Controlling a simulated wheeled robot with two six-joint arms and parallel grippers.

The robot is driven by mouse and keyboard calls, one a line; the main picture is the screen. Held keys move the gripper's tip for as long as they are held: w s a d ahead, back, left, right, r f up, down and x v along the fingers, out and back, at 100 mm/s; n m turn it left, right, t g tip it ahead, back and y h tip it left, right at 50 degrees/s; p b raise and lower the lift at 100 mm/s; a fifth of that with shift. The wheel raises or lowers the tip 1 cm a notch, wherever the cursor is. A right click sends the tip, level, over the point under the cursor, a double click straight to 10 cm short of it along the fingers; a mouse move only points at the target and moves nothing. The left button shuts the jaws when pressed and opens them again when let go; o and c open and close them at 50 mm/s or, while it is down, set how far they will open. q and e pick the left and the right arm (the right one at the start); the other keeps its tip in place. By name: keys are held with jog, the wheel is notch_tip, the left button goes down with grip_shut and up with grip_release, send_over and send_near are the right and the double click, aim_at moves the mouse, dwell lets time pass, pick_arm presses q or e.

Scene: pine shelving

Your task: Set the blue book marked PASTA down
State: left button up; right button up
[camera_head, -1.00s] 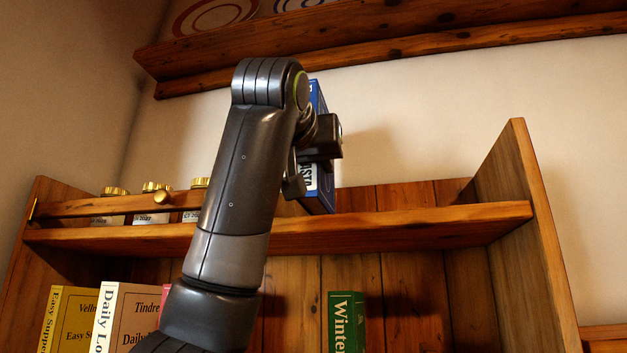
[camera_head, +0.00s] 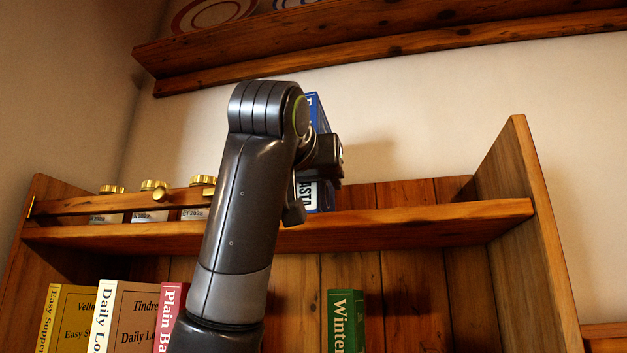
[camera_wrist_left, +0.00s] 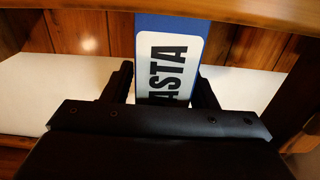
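The blue book (camera_head: 317,112) stands roughly upright behind my left wrist, above the top shelf board (camera_head: 420,223). Its white label shows part of the name, "ASTA". In the left wrist view the book (camera_wrist_left: 168,62) sits between the two dark fingers of my left gripper (camera_wrist_left: 163,88), which are close against its sides. In the head view the left gripper (camera_head: 316,170) hides the book's middle. The book's lower end is at the board's front edge line; whether it touches the board cannot be told. My right gripper is not in view.
Several gold-lidded jars (camera_head: 150,205) stand behind a wooden rail (camera_head: 120,205) on the left. The board right of the book is clear up to the side panel (camera_head: 520,190). Below are a green book (camera_head: 345,320), a pink book (camera_head: 170,315) and others. A wall shelf (camera_head: 400,40) hangs above.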

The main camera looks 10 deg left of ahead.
pick_arm(q)
jog(key=shift+s+r, duration=0.1)
jog(key=shift+r, duration=0.05)
jog(key=shift+s, duration=0.2)
jog(key=s+b, duration=0.7)
jog(key=s, duration=0.4)
jog(key=shift+s, duration=0.3)
